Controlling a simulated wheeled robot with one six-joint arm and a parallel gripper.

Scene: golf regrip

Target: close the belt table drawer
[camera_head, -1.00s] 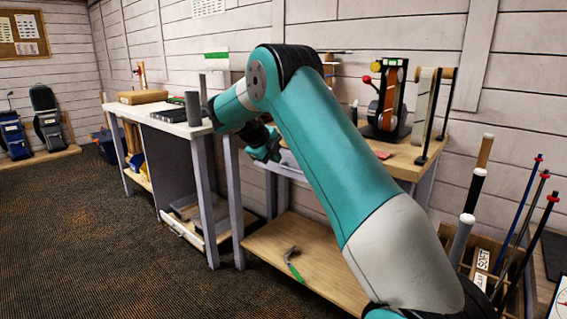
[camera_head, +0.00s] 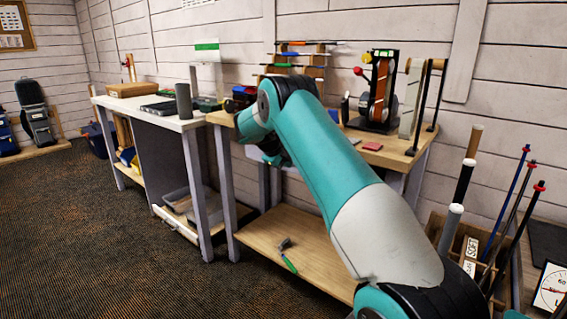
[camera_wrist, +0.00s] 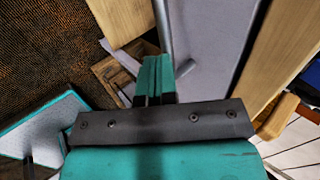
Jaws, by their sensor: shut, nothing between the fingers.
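The belt table (camera_head: 222,118) has a wooden top, grey legs and a low wooden shelf; the belt sander (camera_head: 381,92) stands on it. A small pale grey piece (camera_head: 253,153), perhaps the drawer, shows under the top left of my arm, which hides the rest. In the wrist view my gripper (camera_wrist: 154,62) is shut and empty. Its teal fingers reach toward a broad grey panel (camera_wrist: 212,40), which looks like the drawer front, below a wooden tabletop edge (camera_wrist: 283,60). I cannot tell whether they touch or how far the drawer stands out.
A hammer (camera_head: 287,258) lies on the low shelf. A white-topped bench (camera_head: 150,112) stands to the left. A wooden crate with club shafts (camera_head: 462,240) stands at the right. The dark carpet (camera_head: 80,220) at the left is open floor.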

